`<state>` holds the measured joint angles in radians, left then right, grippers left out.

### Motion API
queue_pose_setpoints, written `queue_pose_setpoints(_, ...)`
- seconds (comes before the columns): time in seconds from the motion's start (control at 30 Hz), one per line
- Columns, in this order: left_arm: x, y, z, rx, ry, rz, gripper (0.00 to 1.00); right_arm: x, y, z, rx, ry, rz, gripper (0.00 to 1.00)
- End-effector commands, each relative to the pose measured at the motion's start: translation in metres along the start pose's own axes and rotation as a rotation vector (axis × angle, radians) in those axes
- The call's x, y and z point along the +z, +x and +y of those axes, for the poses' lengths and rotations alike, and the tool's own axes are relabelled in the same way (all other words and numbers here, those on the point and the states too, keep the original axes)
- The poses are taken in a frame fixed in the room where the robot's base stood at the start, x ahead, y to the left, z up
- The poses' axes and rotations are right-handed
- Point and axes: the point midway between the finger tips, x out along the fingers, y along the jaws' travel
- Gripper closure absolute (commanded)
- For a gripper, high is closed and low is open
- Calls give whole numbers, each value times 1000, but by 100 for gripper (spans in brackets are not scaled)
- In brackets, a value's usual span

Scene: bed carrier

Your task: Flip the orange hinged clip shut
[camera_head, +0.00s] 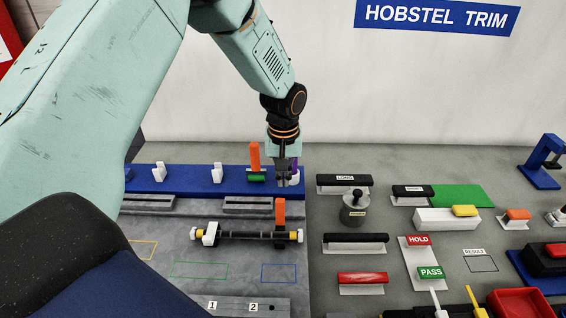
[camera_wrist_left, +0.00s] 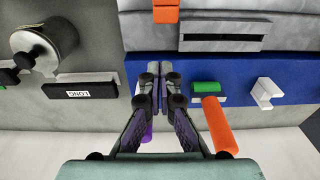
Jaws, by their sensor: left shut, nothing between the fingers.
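An orange bar (camera_head: 254,155) stands upright at a small green piece (camera_head: 257,178) on the blue rail; I take it for the hinged clip, standing open. In the left wrist view the orange bar (camera_wrist_left: 218,125) lies right of my fingers, by the green piece (camera_wrist_left: 208,88). A second orange upright piece (camera_head: 280,210) stands at the black bar in front of the rail. My left gripper (camera_head: 283,182) points down at the rail's right end, just right of the clip and apart from it. Its fingers (camera_wrist_left: 160,70) are shut and empty. A purple piece (camera_head: 294,164) is partly hidden behind it.
The blue rail (camera_head: 190,181) carries white holders (camera_head: 216,172) to the left. The black bar (camera_head: 245,235) with white and yellow ends lies in front. A grey weight (camera_head: 354,208) and a black-handled LONG block (camera_head: 343,184) stand close on the right.

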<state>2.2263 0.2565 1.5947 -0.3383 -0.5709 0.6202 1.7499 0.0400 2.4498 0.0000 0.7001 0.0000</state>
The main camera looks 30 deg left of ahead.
Motion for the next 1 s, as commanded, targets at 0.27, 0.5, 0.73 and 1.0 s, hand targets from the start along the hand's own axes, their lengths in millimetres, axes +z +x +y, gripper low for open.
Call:
queue_pose_setpoints(0.27, 18, 10, 0, 1, 1, 0, 100, 0, -8, 0, 0, 0, 0, 60)
queue_pose_setpoints(0.5, 35, 4, 0, 1, 0, 1, 100, 0, -12, 0, 0, 0, 0, 60)
queue_pose_setpoints(0.73, 38, 4, 0, 1, 0, 1, 100, 0, -12, 0, 0, 0, 0, 60)
queue_pose_setpoints(1.0, 37, 5, 0, 1, 0, 2, 100, 0, -12, 0, 0, 0, 0, 60)
